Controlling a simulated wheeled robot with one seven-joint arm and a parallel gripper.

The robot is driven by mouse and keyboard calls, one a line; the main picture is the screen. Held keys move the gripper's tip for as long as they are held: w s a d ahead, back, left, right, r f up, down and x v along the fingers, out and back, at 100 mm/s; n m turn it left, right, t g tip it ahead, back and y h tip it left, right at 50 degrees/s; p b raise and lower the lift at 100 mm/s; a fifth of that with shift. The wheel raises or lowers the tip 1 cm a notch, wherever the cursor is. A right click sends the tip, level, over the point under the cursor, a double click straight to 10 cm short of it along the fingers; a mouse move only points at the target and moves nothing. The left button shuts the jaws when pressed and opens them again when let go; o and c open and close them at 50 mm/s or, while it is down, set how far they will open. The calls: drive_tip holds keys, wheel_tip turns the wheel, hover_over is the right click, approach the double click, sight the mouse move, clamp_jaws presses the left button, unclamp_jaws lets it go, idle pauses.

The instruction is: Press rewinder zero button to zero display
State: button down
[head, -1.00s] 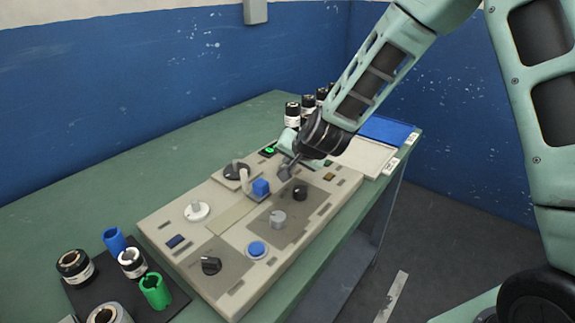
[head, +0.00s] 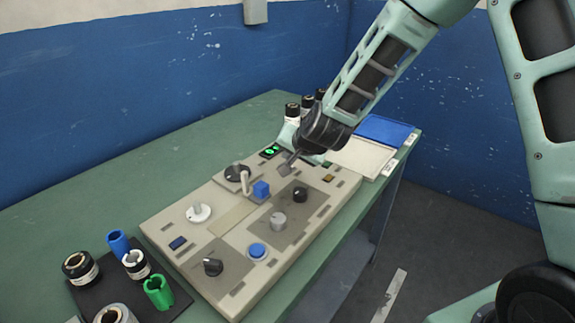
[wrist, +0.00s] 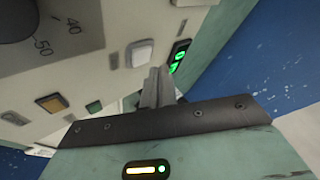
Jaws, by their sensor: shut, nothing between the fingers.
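The control panel (head: 230,215) lies on the green bench. A small display with lit green characters (head: 270,151) is at its far edge; it also shows in the wrist view (wrist: 178,56), where its characters are too oblique to read. A pale square button (wrist: 140,52) sits beside the display in the wrist view; no label on it is readable, so I cannot tell if it is the zero button. My gripper (head: 286,168) is shut and empty over the panel's far part. In the wrist view its fingertips (wrist: 160,72) are close to the pale button; contact is unclear.
An amber button (wrist: 50,103) and a small green one (wrist: 93,106) are nearby. Rolls stand behind my wrist; a white tray (head: 362,158) lies to the right.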

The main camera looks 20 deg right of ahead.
drive_tip(key=shift+r+p, duration=1.8)
drive_tip(key=shift+r, duration=0.6)
drive_tip(key=shift+f, duration=0.1)
drive_tip(key=s+a+r+n+g+y+p, duration=0.1)
drive_tip(key=s+a+r+n+g, duration=0.15)
drive_tip(key=s+a+n, duration=0.4)
drive_tip(key=s+a+r+n+g+y, duration=0.1)
drive_tip(key=s+a+r+g+y, duration=0.2)
drive_tip(key=s, duration=0.7)
drive_tip(key=s+d+r+n+g+h, duration=0.1)
drive_tip(key=s+n, duration=0.1)
drive_tip(key=s, duration=0.4)
drive_tip(key=s+d+r+n+g+h+p, duration=0.1)
drive_tip(key=s+n+h, duration=0.1)
drive_tip(key=s, duration=0.5)
drive_tip(key=s+d+r+n+g+h, duration=0.1)
drive_tip(key=s+n, duration=0.2)
drive_tip(key=s, duration=0.4)
drive_tip(key=shift+s+h, duration=0.2)
drive_tip(key=shift+h, duration=0.2)
drive_tip(key=shift+d+g, duration=0.1)
drive_tip(key=shift+g, duration=0.15)
